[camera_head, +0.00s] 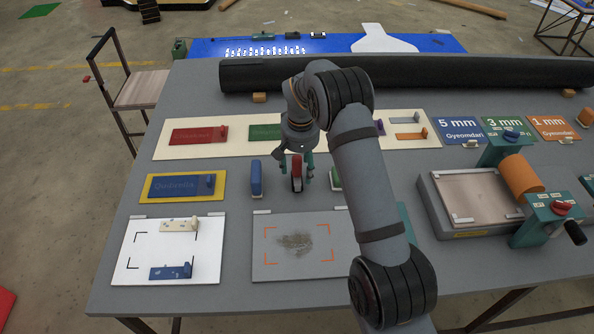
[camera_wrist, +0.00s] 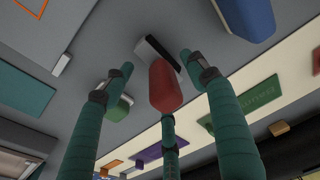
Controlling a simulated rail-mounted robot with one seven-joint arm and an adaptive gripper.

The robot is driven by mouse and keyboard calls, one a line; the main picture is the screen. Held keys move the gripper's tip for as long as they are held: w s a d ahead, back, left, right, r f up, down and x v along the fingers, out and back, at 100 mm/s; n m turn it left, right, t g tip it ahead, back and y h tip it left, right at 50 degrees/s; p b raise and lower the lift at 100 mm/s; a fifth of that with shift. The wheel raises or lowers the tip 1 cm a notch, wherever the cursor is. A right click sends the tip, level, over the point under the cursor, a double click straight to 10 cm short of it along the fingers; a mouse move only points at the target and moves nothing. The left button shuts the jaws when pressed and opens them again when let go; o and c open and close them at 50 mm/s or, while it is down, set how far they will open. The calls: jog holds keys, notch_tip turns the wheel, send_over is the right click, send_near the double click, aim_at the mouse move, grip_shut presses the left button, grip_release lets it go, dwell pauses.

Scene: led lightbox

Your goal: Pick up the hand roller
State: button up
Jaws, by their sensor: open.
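A red-handled tool (camera_head: 297,172) with a dark and pale bar at its end stands near the middle of the table; it may be the hand roller, but I cannot tell for sure. It also shows in the wrist view (camera_wrist: 165,86), with its red handle between my teal fingers. My gripper (camera_head: 296,167) is open around this red handle, pointing down from above. In the wrist view my gripper (camera_wrist: 160,82) has fingers on both sides and one below, with gaps to the handle at the sides. Contact with the lower finger is unclear.
A blue-handled tool (camera_head: 255,178) stands close on the left, and a green-handled one (camera_head: 335,177) close on the right, partly behind my arm. A grey plate with brown grains (camera_head: 265,262) lies in front. A black roll (camera_head: 450,70) lies along the back.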

jog(key=shift+w+f, duration=0.15)
jog(key=shift+f, duration=0.75)
grip_shut()
dwell(0.5)
